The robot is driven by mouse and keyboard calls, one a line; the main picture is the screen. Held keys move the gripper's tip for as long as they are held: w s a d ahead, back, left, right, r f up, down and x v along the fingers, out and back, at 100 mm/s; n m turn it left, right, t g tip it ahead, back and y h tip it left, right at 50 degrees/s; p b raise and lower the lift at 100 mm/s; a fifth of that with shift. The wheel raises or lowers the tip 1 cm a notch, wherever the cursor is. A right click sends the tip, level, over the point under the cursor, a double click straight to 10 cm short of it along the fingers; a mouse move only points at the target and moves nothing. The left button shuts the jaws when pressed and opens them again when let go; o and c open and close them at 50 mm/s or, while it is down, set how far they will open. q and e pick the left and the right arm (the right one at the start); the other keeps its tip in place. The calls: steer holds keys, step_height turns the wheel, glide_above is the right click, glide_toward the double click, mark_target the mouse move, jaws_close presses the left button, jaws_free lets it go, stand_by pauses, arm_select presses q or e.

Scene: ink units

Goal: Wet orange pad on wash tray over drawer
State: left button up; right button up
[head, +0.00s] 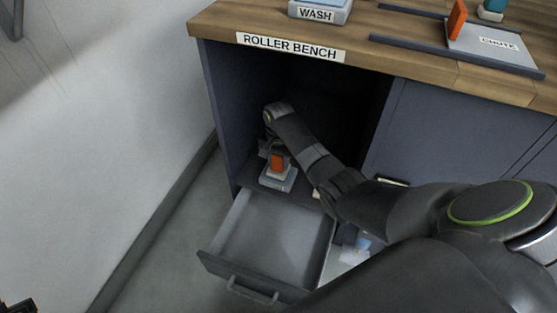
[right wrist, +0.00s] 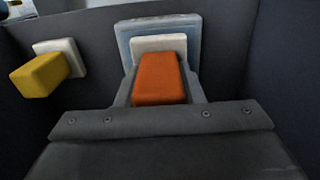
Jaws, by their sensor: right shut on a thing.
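The orange pad (head: 277,161) has a white backing and is inside the open bench bay, above the drawer. My right gripper (right wrist: 158,90) is shut on it, one finger on each side, as the right wrist view shows on the orange pad (right wrist: 161,78). Directly behind or below the white backing is a grey-blue tray (right wrist: 126,45), also seen in the head view (head: 279,184). Whether the pad touches it is unclear. A second tray, marked WASH (head: 322,13), stands on the bench top. A dark part at the bottom left corner may be my left gripper (head: 18,306).
The drawer (head: 232,262) is pulled out, its left part empty. A yellow pad (right wrist: 40,75) with white backing is left of the orange one in the wrist view. Another orange piece (head: 456,20) stands by the CHUTE plate (head: 480,45). Bay walls are close around my right arm.

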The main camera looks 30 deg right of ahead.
steer(key=shift+f, duration=0.4)
stand_by(2.4)
steer(key=shift+f, duration=0.1)
